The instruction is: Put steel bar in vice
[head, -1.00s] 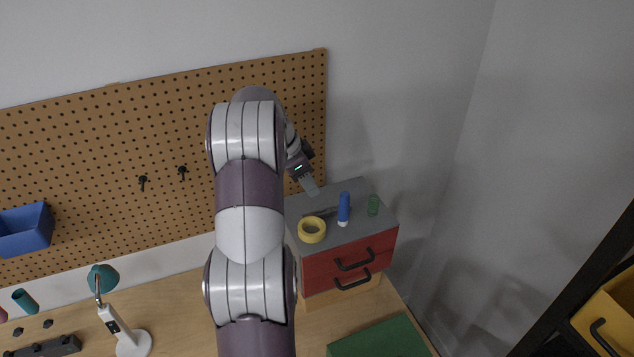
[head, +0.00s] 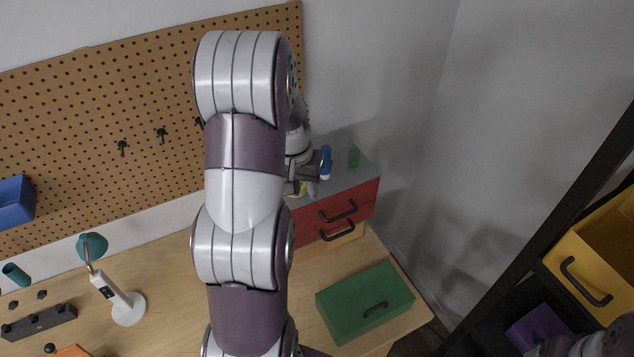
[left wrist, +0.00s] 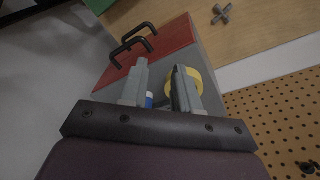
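My left gripper (head: 303,188) is over the front left of the grey-topped red cabinet (head: 355,205). In the left wrist view its two fingers (left wrist: 161,72) are apart, pointing at the cabinet top. I cannot make out the steel bar for certain; a dark strip shows along the right finger in the left wrist view, but I cannot tell what it is. A yellow tape roll (left wrist: 203,86) is just behind that finger, and part of a blue item (left wrist: 149,101) shows between the fingers. I cannot make out the vice. My right gripper is not in view.
A desk lamp (head: 128,308) and a black holder (head: 40,321) are at left. A black shelf with a yellow bin (head: 585,265) is at right.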

